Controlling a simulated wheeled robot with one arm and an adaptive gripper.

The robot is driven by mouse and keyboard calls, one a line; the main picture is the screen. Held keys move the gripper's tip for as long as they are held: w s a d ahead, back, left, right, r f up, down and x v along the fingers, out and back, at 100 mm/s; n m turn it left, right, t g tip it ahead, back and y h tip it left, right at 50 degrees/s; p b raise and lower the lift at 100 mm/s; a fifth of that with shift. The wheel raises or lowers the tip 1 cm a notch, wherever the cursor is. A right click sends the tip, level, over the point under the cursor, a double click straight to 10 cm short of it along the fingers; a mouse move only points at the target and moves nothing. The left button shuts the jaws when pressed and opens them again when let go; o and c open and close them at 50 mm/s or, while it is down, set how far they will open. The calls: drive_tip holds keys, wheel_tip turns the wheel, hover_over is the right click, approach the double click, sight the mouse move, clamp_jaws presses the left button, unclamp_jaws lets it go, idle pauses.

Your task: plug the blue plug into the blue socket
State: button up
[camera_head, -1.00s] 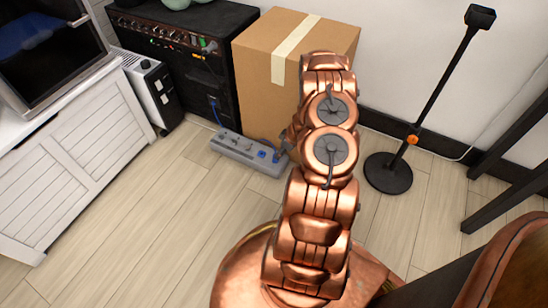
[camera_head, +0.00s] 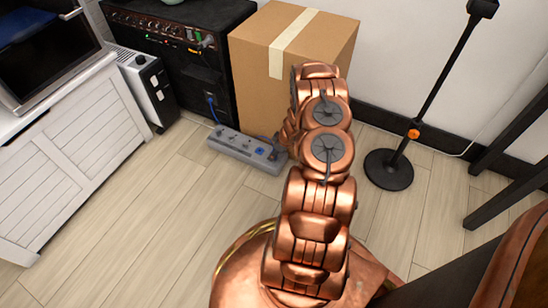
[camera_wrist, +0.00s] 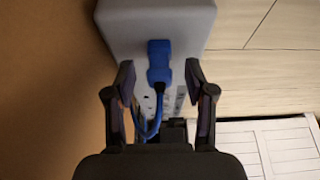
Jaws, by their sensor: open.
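The blue plug (camera_wrist: 158,62), with its blue cord, is at the grey power strip (camera_wrist: 190,18) in the wrist view. It looks to be in contact with the strip's top face, but I cannot tell how deep it sits. The blue socket is not clearly seen under it. My gripper (camera_wrist: 159,80) is open, one finger on each side of the plug, with a gap to both. In the head view the power strip (camera_head: 225,143) lies on the floor, and my arm hides the gripper's fingers.
A cardboard box (camera_head: 255,75) stands right behind the strip. A black amplifier (camera_head: 190,65) is behind left, with a blue cord. A white cabinet (camera_head: 65,165) is at left. A black stand (camera_head: 388,170) is at right. The floor in front is clear.

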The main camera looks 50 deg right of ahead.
drive_tip(key=shift+w+f, duration=0.2)
drive_tip(key=shift+f, duration=0.35)
clamp_jaws()
drive_tip(key=shift+r, duration=0.15)
wheel_tip(320, 180, up, 4)
drive_tip(key=shift+p, duration=1.1)
drive_tip(key=s+a, duration=0.4)
drive_tip(key=s, duration=0.3)
drive_tip(key=s+a, duration=0.3)
drive_tip(key=s, duration=0.4)
drive_tip(key=shift+a+r+p, duration=0.35)
drive_tip(key=shift+r, duration=0.05)
drive_tip(key=shift+s, duration=0.2)
